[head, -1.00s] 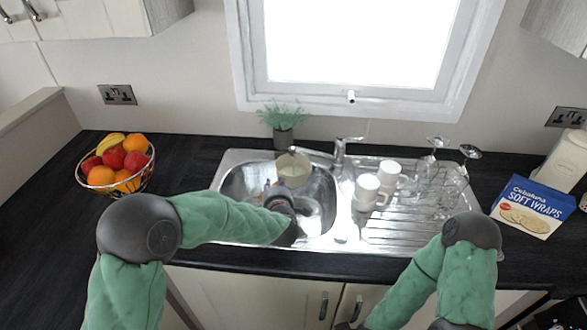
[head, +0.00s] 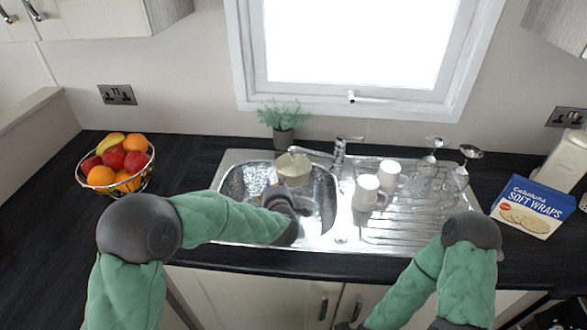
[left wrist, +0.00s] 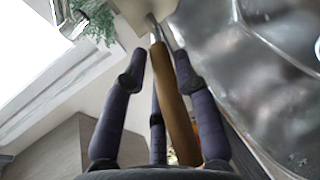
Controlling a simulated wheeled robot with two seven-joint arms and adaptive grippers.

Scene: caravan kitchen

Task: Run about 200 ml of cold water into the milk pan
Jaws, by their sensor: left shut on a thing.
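The cream milk pan (head: 293,166) is held over the sink bowl, under the end of the tap's spout. My left gripper (head: 280,187) reaches over the bowl from the front left and is shut on the pan's handle. In the left wrist view, its fingers (left wrist: 160,62) are around the brown wooden handle (left wrist: 175,105), with part of the pan (left wrist: 143,10) beyond. The chrome tap (head: 340,151) stands behind the sink; I cannot make out a water stream or the water level in the pan.
White mugs (head: 366,190) and upturned glasses (head: 430,165) stand on the drainer (head: 385,232) to the right. A potted plant (head: 283,137) is behind the bowl. A fruit basket (head: 148,170) is far left, a wraps box (head: 533,207) far right. The left worktop is mostly clear.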

